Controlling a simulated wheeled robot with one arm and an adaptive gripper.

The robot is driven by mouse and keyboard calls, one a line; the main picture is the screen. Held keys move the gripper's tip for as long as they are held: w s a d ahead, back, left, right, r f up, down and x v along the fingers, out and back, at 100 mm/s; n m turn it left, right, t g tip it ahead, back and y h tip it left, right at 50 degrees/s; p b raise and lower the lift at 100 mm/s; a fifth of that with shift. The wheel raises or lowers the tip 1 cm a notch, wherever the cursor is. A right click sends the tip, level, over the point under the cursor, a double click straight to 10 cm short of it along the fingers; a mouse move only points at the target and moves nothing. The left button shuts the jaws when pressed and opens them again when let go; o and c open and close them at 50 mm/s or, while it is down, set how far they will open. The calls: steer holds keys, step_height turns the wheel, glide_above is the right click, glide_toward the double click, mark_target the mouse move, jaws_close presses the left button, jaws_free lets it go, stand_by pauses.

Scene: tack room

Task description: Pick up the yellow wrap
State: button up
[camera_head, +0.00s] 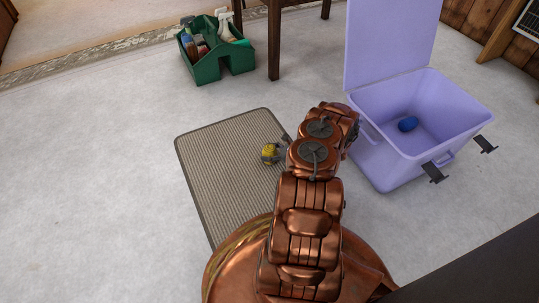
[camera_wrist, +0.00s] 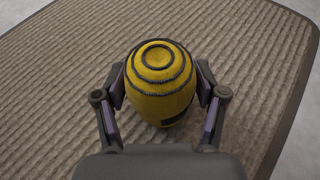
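The yellow wrap (camera_wrist: 160,88) is a rounded roll with dark ring lines on its top. In the wrist view it stands between the fingers of my gripper (camera_wrist: 161,75), with one finger on each side and what look like narrow gaps. I cannot see the far side of the roll or clear contact with the pads. In the head view the wrap (camera_head: 269,150) is small, on the ribbed mat (camera_head: 215,160), beside my gripper (camera_head: 277,150), which is partly hidden by my copper arm.
A lilac box (camera_head: 375,165) with a raised lid stands at the right; a blue item (camera_head: 408,124) lies inside. A green caddy (camera_head: 205,70) with bottles stands at the back left, near dark furniture legs (camera_head: 273,45). The pale floor at the left is clear.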

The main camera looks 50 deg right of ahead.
steer(key=c, duration=0.7)
steer(key=shift+c, duration=0.2)
